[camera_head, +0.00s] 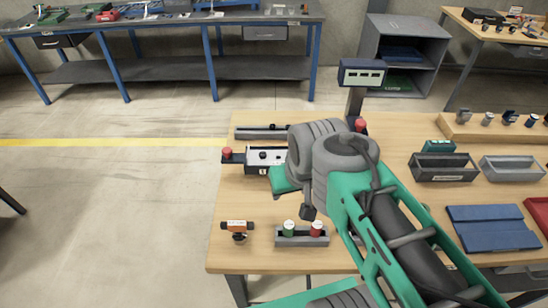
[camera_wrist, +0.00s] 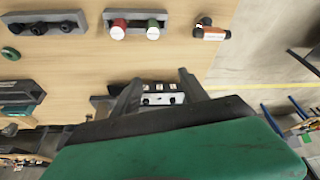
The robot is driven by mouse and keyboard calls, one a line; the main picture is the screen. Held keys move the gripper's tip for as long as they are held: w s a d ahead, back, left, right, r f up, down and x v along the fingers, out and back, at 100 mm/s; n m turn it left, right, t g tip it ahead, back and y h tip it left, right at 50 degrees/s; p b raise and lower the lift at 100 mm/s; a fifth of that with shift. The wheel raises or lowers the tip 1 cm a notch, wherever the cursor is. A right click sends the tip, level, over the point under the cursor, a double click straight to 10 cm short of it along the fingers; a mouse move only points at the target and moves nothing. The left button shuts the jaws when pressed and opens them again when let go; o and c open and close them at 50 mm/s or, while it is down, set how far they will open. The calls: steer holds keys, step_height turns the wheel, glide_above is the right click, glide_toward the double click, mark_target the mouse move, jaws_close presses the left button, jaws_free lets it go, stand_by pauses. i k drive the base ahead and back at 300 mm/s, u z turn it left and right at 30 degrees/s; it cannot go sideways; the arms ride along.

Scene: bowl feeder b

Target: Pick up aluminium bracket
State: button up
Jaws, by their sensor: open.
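A pale, light-metal plate with two dark round spots (camera_wrist: 162,99) shows between my fingers in the wrist view. It may be the aluminium bracket, but I cannot tell for sure. In the head view a light-faced unit with dark spots (camera_head: 262,157) lies just left of my arm's end, its right part hidden. My gripper (camera_wrist: 158,80) is open, its two dark fingers on either side of the plate in the picture. Whether they touch it cannot be seen. The fingers are hidden behind my arm in the head view.
On the wooden bench stand a holder with green and red caps (camera_head: 287,240), an orange-and-black valve (camera_head: 237,226), a red knob (camera_head: 227,153), and a display on a post (camera_head: 362,73). Grey bins (camera_head: 443,178) and a blue tray (camera_head: 490,237) lie right. Bare wood shows at front left.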

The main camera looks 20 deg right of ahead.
mark_target(252, 159)
steer(key=k, duration=1)
steer(key=u, duration=1.55)
steer(key=i, duration=3.55)
steer(key=z, duration=3.35)
steer(key=i, duration=0.95)
